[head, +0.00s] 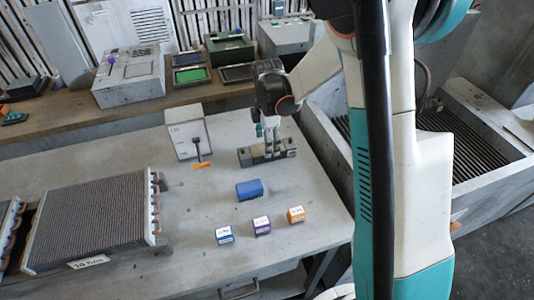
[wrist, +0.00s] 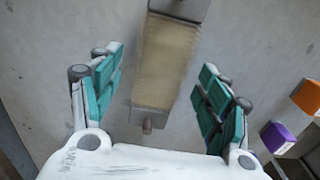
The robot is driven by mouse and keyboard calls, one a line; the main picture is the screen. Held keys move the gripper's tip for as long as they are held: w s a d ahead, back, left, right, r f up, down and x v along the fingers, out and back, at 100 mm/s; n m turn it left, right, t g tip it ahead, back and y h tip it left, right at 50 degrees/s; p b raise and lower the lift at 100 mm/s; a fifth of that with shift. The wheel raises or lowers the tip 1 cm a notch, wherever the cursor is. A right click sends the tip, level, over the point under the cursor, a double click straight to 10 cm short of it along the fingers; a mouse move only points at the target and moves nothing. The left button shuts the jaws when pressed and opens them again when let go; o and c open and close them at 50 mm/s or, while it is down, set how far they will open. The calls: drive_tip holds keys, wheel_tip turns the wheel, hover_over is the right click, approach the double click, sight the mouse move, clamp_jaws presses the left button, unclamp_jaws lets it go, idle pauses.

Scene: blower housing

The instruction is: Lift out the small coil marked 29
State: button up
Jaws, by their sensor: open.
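A small coil (head: 247,157) lies on the grey table in the head view, largely covered by my gripper (head: 267,138). In the wrist view the coil (wrist: 163,62) has a tan finned middle, grey end plates and a copper-coloured stub at its near end. No number 29 is readable on it. My open gripper (wrist: 162,68) has its teal fingers on either side of the coil, with a gap on both sides. The coil's far end runs out of the wrist view. Contact with the fingers is not visible.
A white box with a lever (head: 186,136) stands left of the coil. A blue block (head: 250,190) and small blue (head: 224,236), purple (head: 261,227) and orange (head: 296,215) cubes lie nearer. A large finned coil (head: 95,220) occupies the left. Bare table lies between.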

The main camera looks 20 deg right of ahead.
wheel_tip(320, 180, down, 4)
drive_tip(key=shift+a+f+b, duration=0.1)
drive_tip(key=shift+a+b, duration=0.05)
drive_tip(key=shift+b, duration=0.45)
drive_tip(key=shift+s, duration=0.1)
drive_tip(key=c, duration=1.5)
wheel_tip(320, 180, up, 20)
drive_tip(key=p, duration=0.5)
